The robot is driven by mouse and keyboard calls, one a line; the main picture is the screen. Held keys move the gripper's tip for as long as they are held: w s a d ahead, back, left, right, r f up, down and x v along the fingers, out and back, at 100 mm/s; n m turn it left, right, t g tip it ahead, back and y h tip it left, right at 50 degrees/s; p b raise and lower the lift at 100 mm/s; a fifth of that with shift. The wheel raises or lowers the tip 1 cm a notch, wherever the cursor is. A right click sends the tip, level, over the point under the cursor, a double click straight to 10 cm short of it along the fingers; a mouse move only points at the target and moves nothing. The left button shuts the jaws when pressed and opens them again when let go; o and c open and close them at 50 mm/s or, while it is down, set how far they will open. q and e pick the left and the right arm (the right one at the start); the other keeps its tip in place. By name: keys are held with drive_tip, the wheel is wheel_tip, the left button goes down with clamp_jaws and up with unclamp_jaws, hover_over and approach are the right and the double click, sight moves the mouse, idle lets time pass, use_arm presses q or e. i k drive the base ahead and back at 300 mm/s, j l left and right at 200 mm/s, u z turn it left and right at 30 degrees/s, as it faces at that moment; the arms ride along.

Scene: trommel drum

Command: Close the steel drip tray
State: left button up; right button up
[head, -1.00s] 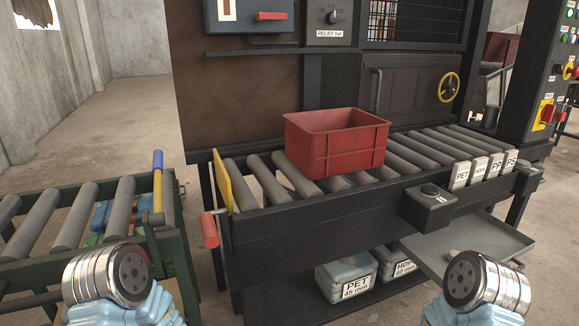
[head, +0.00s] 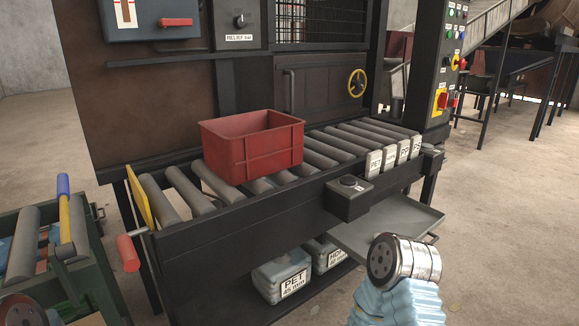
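The steel drip tray (head: 408,217) is a shallow grey tray with a raised rim. It sticks out from under the black roller conveyor (head: 240,222), below the small black button box (head: 349,197), so it stands open. My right arm's metal joint and blue sleeve rise in front of the tray's near side and hide part of it. Neither gripper shows in the head view. Only a small piece of my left arm shows at the bottom left corner. I see nothing touching the tray.
A red crate (head: 252,146) sits on the rollers. A green-framed roller table (head: 95,262) is at left. The concrete floor at right is clear.

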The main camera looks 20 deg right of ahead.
sight(399, 214)
drive_tip(key=k+z, duration=0.1)
drive_tip(key=z, duration=0.35)
drive_tip(key=k+z, duration=0.1)
drive_tip(key=z, duration=0.3)
drive_tip(key=i+j+z, duration=0.1)
drive_tip(key=z, duration=0.5)
drive_tip(key=i+j, duration=0.05)
drive_tip(key=i, duration=0.05)
